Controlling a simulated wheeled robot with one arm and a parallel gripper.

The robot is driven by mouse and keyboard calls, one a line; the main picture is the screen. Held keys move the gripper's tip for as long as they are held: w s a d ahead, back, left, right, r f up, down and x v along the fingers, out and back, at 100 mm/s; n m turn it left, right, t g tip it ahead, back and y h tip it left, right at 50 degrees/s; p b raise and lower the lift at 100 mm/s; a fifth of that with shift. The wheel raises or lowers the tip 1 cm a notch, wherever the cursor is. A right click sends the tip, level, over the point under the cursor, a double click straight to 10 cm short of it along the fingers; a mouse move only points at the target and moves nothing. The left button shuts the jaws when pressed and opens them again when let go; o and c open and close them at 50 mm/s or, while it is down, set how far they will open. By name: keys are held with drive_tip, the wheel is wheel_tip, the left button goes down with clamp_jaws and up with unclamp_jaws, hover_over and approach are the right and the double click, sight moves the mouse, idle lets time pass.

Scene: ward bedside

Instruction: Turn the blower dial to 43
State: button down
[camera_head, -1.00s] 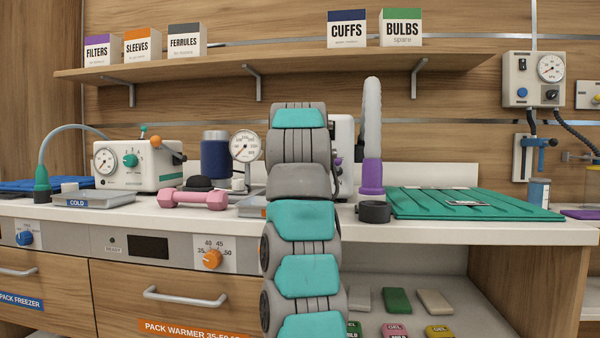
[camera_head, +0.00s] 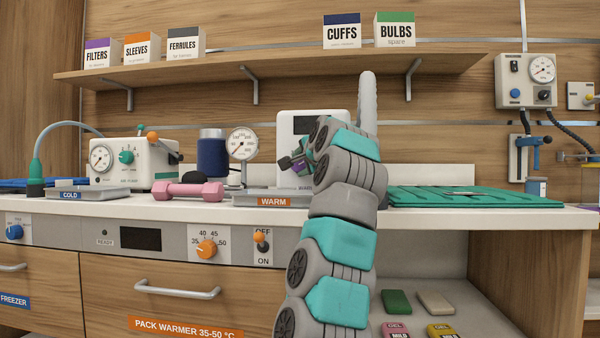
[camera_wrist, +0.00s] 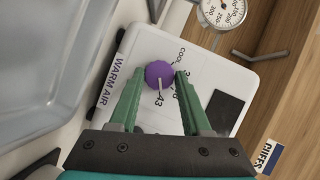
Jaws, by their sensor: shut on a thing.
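The blower (camera_head: 322,119) is a white box with a dark screen at the back of the counter, partly hidden by my arm. In the wrist view its face (camera_wrist: 190,52) reads WARM AIR, and its dark screen (camera_wrist: 224,112) shows too. The purple dial (camera_wrist: 158,72) sits between the green fingers of my gripper (camera_wrist: 161,74), which is shut on it. A pale pointer line on the dial points toward the printed 43. In the head view my gripper (camera_head: 297,161) is at the blower's front, and the dial is hard to make out there.
A tray marked WARM (camera_head: 273,199) lies in front of the blower. A pink dumbbell (camera_head: 188,191), a round gauge (camera_head: 242,145) and a navy container (camera_head: 212,153) stand to the left. A green mat (camera_head: 470,198) lies to the right. The shelf (camera_head: 290,68) hangs above.

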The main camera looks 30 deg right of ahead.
drive_tip(key=shift+d+m+t+b, duration=0.1)
drive_tip(key=shift+m+t+b, duration=0.2)
drive_tip(key=shift+m+b, duration=0.2)
idle(0.3)
drive_tip(key=shift+c, duration=1.8)
unclamp_jaws()
drive_tip(key=shift+s+a+r+b, duration=0.1)
drive_tip(key=shift+s+a+r, duration=0.05)
drive_tip(key=shift+s, duration=1.15)
drive_tip(key=shift+s+a+r+b, duration=0.15)
drive_tip(key=shift+s+a, duration=0.05)
drive_tip(key=shift+s, duration=1.05)
drive_tip(key=shift+s+a+r+b, duration=0.1)
drive_tip(key=shift+s+a+r, duration=0.05)
drive_tip(key=shift+s, duration=1.15)
drive_tip(key=shift+s, duration=0.1)
